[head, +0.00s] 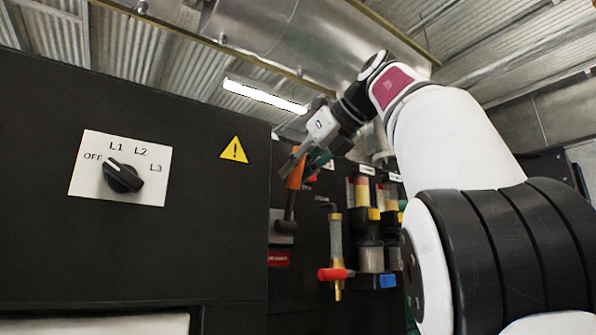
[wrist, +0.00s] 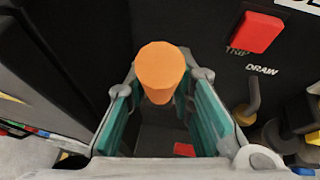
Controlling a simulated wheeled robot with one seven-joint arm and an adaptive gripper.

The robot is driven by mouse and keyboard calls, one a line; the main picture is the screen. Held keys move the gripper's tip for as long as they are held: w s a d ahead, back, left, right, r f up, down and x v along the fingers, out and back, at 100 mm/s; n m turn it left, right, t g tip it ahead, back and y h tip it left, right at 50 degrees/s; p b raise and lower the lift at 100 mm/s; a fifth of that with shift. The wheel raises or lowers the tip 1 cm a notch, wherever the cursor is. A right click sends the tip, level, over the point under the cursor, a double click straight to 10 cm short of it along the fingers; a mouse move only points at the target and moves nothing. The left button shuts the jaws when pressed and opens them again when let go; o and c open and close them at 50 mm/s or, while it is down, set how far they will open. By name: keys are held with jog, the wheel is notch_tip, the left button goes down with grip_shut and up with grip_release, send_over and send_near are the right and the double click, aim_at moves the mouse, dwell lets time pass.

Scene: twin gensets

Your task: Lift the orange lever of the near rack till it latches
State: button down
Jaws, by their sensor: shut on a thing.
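The orange lever (head: 296,173) stands on the dark rack panel in the head view, its orange grip at the top of a dark shaft that runs down to a grey bracket (head: 284,238). In the wrist view the round end of the orange lever (wrist: 160,66) lies between the fingers. My gripper (head: 303,162) is shut on the orange grip; it also shows in the wrist view (wrist: 160,105), with a teal pad on each side of the lever. The lower shaft is mostly hidden in the wrist view. I cannot tell whether the lever is latched.
A black cabinet with a rotary switch (head: 123,177) stands at the left. A red block (wrist: 256,32) is near the gripper in the wrist view.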

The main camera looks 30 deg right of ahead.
dwell(0.3)
jog(key=c, duration=1.4)
grip_release()
jog(key=shift+w, duration=0.1)
jog(key=shift+o, duration=0.2)
jog(key=shift+v, duration=3.8)
